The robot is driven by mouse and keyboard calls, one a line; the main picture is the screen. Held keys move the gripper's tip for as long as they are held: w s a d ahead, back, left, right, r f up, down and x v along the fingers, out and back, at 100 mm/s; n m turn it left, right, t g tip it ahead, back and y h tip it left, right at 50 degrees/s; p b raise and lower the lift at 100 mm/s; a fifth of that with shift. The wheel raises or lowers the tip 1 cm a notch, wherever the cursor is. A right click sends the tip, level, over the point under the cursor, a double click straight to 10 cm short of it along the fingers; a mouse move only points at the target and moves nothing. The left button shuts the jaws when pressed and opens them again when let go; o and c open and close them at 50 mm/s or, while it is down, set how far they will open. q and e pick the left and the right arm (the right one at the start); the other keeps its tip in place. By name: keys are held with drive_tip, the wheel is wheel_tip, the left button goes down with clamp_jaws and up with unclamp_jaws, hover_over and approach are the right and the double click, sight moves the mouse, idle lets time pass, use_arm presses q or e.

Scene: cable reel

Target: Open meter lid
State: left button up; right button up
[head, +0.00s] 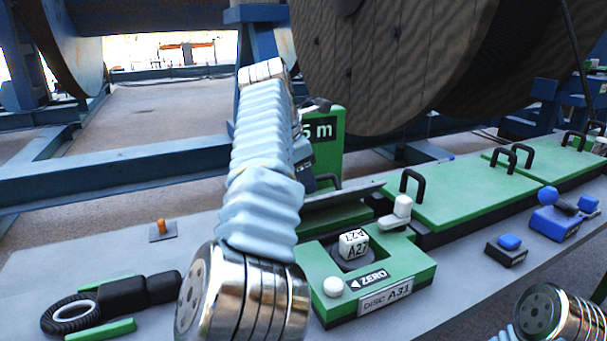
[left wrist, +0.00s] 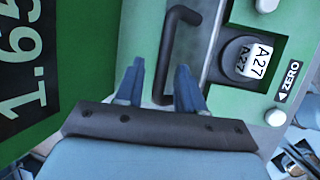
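The meter lid (head: 348,197) is a flat plate beside the A27 counter in the head view, seen nearly edge-on and partly behind my left arm. How far it is tilted I cannot tell. In the left wrist view the lid (left wrist: 142,38) is pale green with a black bar handle (left wrist: 170,50). My left gripper (left wrist: 161,72) is open, with one blue finger on each side of the handle's lower end and gaps beside the bar. In the head view the left gripper (head: 309,178) is mostly hidden by its own arm. My right gripper is out of view.
The A27 counter (head: 353,245) sits in a green block with white knobs. A green length display (head: 322,135) stands behind the lid. Closed green covers (head: 465,193) with black handles lie to the right. A large cable reel (head: 385,60) looms behind.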

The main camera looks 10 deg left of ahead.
use_arm(q)
drive_tip(key=shift+r, duration=0.15)
drive_tip(key=shift+s+r, duration=0.2)
drive_tip(key=shift+r, duration=0.3)
drive_tip(key=v, duration=0.4)
drive_tip(key=shift+s+a, duration=0.15)
drive_tip(key=shift+s, duration=0.05)
drive_tip(key=s+a+b, duration=0.3)
drive_tip(key=s+a, duration=0.3)
drive_tip(key=s, duration=0.4)
drive_tip(key=shift+f, duration=0.1)
